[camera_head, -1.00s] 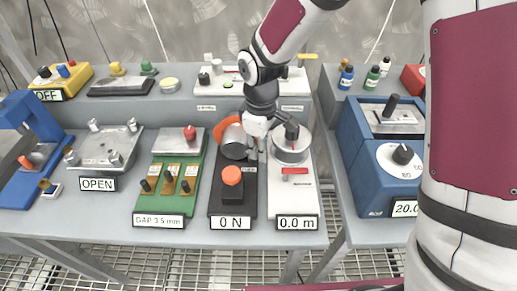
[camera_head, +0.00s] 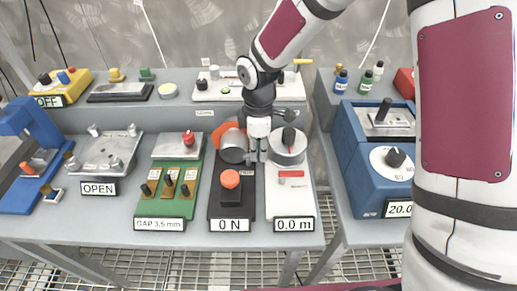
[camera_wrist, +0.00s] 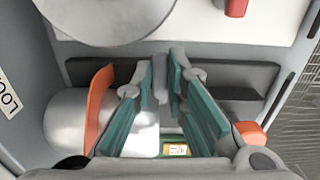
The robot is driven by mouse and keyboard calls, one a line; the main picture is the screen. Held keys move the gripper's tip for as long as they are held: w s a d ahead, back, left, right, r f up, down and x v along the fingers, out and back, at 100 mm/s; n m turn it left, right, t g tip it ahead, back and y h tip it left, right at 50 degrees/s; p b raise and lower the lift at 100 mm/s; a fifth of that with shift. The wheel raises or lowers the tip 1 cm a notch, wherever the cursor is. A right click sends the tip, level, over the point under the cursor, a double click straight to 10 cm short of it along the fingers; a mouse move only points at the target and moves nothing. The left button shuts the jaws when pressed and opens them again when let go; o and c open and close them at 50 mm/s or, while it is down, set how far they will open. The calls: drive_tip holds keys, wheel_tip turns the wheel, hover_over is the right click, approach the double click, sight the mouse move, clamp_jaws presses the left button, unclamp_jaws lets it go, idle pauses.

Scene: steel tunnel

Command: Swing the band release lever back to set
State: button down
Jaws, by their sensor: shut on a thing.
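The black tension stand (camera_head: 231,206) marked 0 N carries a silver drum (camera_head: 234,147) with an orange plate (camera_head: 222,132) and an orange knob (camera_head: 230,178). My gripper (camera_head: 258,155) points down just right of the drum, between it and the white reel unit. In the wrist view, my teal-padded fingers (camera_wrist: 164,72) are close together over the black base (camera_wrist: 90,72). A narrow grey piece (camera_wrist: 161,88) shows between them, which seems to be the band release lever; my fingers hide most of it. The orange plate (camera_wrist: 97,105) and the drum (camera_wrist: 75,128) are left of my fingers.
The white unit (camera_head: 290,202) marked 0.0 m, with a round reel (camera_head: 286,158) and red tab, stands close on the right. The green gap gauge (camera_head: 170,204) stands left. A blue box (camera_head: 375,160) is farther right. A shelf of small devices lies behind.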

sight(259, 154)
drive_tip(key=c, duration=1.6)
unclamp_jaws()
drive_tip(key=shift+r, duration=0.1)
wheel_tip(259, 154, up, 12)
